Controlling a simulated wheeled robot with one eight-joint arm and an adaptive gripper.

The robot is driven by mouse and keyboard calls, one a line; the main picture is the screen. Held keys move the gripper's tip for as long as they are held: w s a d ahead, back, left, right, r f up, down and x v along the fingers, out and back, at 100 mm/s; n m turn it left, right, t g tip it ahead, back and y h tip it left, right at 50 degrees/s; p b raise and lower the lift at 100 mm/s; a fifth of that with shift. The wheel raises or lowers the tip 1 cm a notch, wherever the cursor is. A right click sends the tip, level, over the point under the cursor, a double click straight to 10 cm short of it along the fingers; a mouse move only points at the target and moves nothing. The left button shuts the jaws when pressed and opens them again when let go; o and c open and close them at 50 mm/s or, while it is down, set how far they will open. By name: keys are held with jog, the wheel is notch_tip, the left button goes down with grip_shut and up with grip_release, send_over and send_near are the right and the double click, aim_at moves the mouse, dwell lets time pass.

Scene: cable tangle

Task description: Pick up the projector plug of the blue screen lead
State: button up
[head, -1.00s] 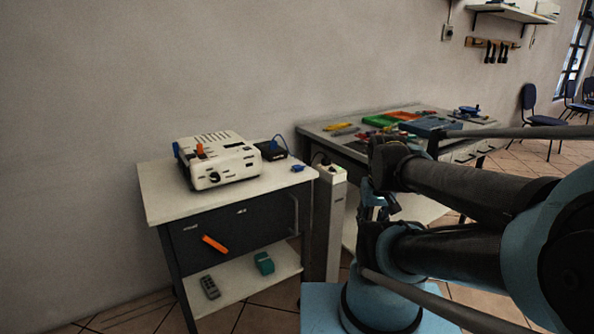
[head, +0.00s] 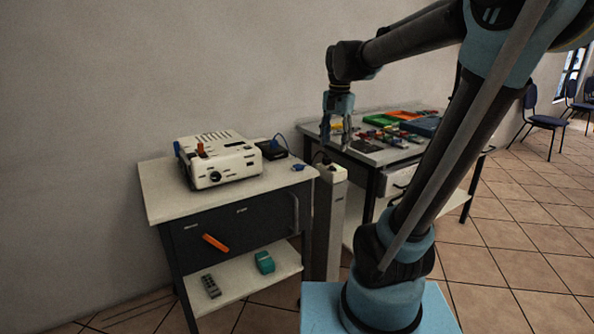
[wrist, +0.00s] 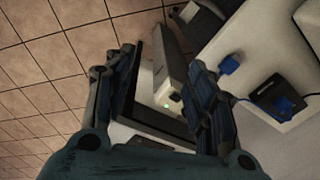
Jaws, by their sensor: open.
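A blue plug (head: 298,167) lies on the right edge of the white-topped cart (head: 160,205). In the wrist view the blue plug (wrist: 229,64) lies right of the right finger, apart from it. A black box (head: 272,149) behind it has a blue lead end at its edge; the lead's full run is not clear. The white projector (head: 220,160) stands left of the box, with another blue piece (head: 177,149) at its left side. My gripper (head: 335,143) is open and empty, pointing down above the grey pillar, right of and higher than the plug.
A grey pillar (head: 328,215) with a white socket top stands just right of the cart. A workbench (head: 375,158) with colourful trays and tools is behind it. An orange item (head: 215,243) is on the cart's front. A remote (head: 210,286) and teal box (head: 264,262) lie on the lower shelf.

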jog(key=w+a+r+m, duration=0.4)
jog(key=w+a, duration=0.7)
jog(key=w, duration=0.1)
send_over(299, 165)
jog(key=shift+g, duration=0.4)
jog(key=f, duration=1.2)
jog(key=shift+s+d, duration=0.2)
jog(key=shift+d, duration=0.05)
jog(key=shift+a+f, duration=0.2)
jog(key=shift+f, duration=2.5)
jog(key=c, duration=1)
